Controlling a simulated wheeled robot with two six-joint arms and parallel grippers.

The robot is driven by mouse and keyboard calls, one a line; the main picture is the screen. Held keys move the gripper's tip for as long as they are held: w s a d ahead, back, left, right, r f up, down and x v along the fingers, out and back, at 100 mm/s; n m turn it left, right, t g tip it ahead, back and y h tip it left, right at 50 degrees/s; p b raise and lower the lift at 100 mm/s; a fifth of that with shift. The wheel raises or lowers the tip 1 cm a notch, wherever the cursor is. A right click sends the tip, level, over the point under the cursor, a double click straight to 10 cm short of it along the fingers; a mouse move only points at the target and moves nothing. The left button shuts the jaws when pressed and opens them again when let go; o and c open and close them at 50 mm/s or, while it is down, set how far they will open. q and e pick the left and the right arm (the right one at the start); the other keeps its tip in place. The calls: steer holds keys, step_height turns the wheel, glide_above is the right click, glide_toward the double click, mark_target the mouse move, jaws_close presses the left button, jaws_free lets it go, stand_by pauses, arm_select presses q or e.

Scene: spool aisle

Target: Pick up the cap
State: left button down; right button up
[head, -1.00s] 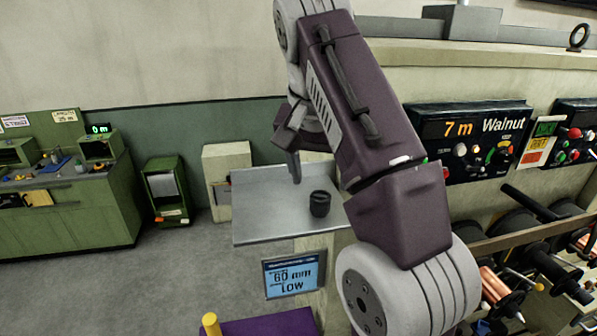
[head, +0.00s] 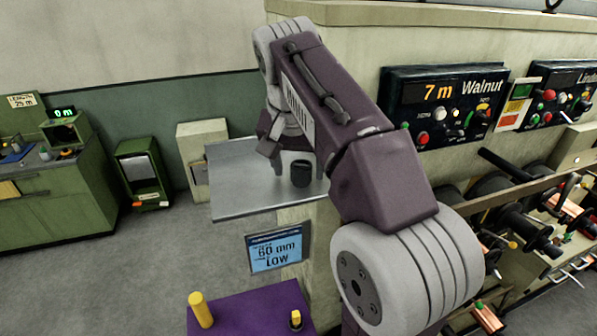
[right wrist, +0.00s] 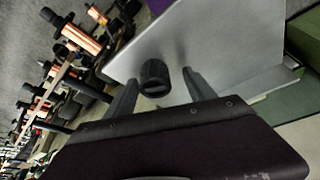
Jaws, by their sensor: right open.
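The cap, a small black ribbed cylinder (head: 300,174), stands on a grey metal shelf (head: 245,185). In the right wrist view the cap (right wrist: 155,77) shows between the two dark fingers of my right gripper (right wrist: 159,80). The fingers are open, one on each side with a gap to the cap. In the head view my right gripper (head: 297,165) is just behind the cap, partly hidden by my own arm. Whether a finger touches the cap cannot be told. My left gripper is not in view.
A blue "60 mm LOW" sign (head: 277,250) hangs below the shelf. A purple surface (head: 250,318) with a yellow peg (head: 200,310) is lower down. Spool racks (head: 515,220) and a "7 m Walnut" panel (head: 446,105) are on the right. A green bench (head: 55,200) stands left.

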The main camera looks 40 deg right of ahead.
mark_target(302, 160)
steer(key=shift+s+r, duration=0.1)
steer(key=shift+s, duration=0.7)
steer(key=shift+c, duration=1.2)
steer(key=shift+w, duration=0.55)
jaws_close()
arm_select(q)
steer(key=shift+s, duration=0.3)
arm_select(e)
steer(key=shift+s, duration=0.1)
